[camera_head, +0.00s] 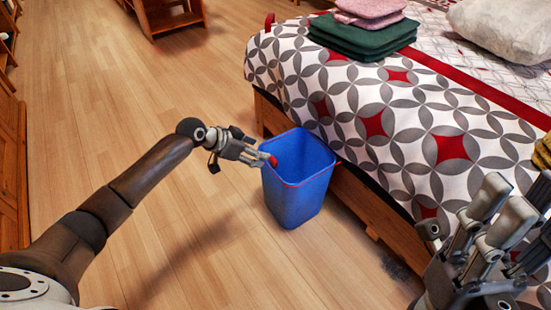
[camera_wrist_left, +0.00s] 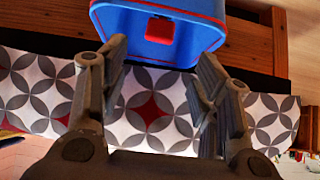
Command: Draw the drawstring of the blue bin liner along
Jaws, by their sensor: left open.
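The blue bin liner (camera_head: 300,190) shows as an upright blue bin shape on the floor beside the bed. A red drawstring (camera_head: 292,184) runs along its rim, with a red tab (camera_head: 273,161) at the near left side. My left gripper (camera_head: 262,157) is at that tab. In the left wrist view my left gripper (camera_wrist_left: 161,58) is open, and the red tab (camera_wrist_left: 158,28) lies ahead between its fingers, against the blue liner (camera_wrist_left: 188,50). My right gripper (camera_head: 505,225) is at the lower right, away from the bin; its fingers overlap in view.
The bed (camera_head: 405,140) with a patterned cover stands right of the bin, its wooden frame (camera_head: 365,205) close beside it. Folded green (camera_head: 362,38) and pink cloths (camera_head: 370,8) and a pillow (camera_head: 503,28) lie on it. The wooden floor (camera_head: 110,110) left of the bin is clear.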

